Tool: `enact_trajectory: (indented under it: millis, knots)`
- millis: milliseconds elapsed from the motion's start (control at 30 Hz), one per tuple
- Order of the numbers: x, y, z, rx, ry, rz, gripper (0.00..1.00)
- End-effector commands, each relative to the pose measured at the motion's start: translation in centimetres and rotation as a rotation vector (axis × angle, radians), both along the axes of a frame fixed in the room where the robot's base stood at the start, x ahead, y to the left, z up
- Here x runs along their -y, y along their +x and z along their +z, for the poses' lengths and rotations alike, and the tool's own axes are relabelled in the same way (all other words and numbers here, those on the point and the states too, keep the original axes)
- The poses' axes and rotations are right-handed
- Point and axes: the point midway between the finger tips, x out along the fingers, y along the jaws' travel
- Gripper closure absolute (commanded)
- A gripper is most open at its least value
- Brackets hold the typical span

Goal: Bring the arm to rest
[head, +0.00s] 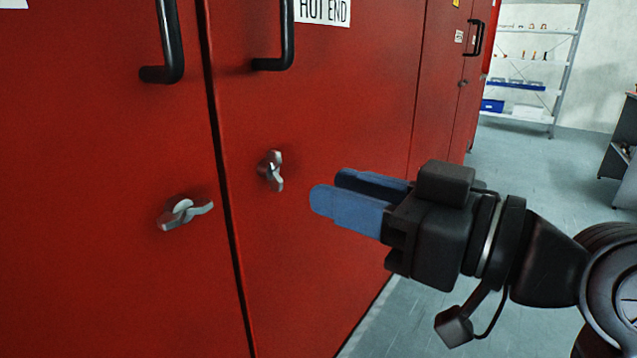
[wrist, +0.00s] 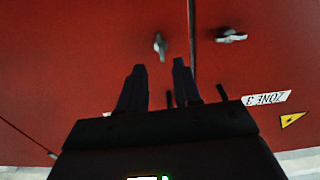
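My gripper (head: 328,189) has blue fingers with a gap between them and nothing in the gap. It is held out in front of the red cabinet doors, apart from them, to the right of two metal turn latches. The right latch (head: 272,171) stands near upright and the left latch (head: 184,212) lies near level. In the wrist view the fingers (wrist: 159,72) point toward the red panel; the upright latch (wrist: 160,46) is beyond them and the level latch (wrist: 231,36) is to the right.
Black handles (head: 170,45) (head: 280,40) stick out above the latches. A sign reading HOT END (head: 322,11) is on the right door. Grey floor (head: 530,200) lies open to the right, with a shelf rack (head: 525,60) behind and a dark unit (head: 622,150) at the right edge.

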Motion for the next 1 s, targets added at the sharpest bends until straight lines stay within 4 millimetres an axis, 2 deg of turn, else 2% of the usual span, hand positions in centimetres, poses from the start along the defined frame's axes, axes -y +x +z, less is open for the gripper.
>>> enact_trajectory:
  millis: [100,433,567,767,1000]
  knots:
    - [0.6,-0.5,0.0,0.001,-0.001,0.001,0.67]
    - [0.6,-0.5,0.0,-0.002,0.001,-0.001,0.67]
    - [1.1,-0.5,-0.9,-0.031,0.026,-0.037,0.67]
    - [3.2,-0.9,-5.1,-0.141,0.120,-0.203,0.67]
    - [6.9,-3.8,-10.9,-0.249,0.188,-0.443,0.67]
